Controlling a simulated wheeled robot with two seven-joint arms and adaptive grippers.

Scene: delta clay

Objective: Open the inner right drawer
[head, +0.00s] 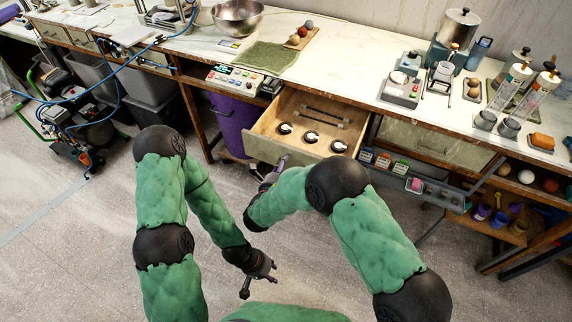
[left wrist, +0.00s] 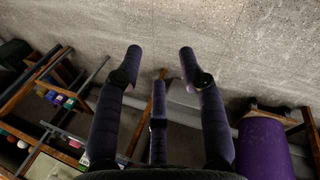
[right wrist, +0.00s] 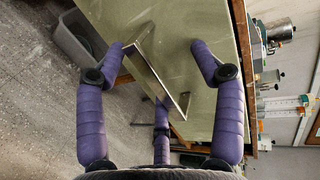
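A drawer (head: 270,152) under the long bench stands pulled out. Its wooden inside holds three small round white-and-black items and a dark bar at the back. My right gripper (head: 272,170) is at its pale green front, partly hidden by my arm in the head view. In the right wrist view the gripper (right wrist: 157,65) is open, with the metal bar handle (right wrist: 157,72) on the drawer front between its spread fingers. I cannot tell whether they touch it. My left gripper (head: 259,280) is open and empty above the floor, away from the bench; the left wrist view shows spread fingers.
A closed drawer front (head: 435,146) lies to the right of the open one. A purple bin (head: 234,122) stands beneath the bench to the left. A rack of small coloured boxes (head: 385,162) sticks out at the right.

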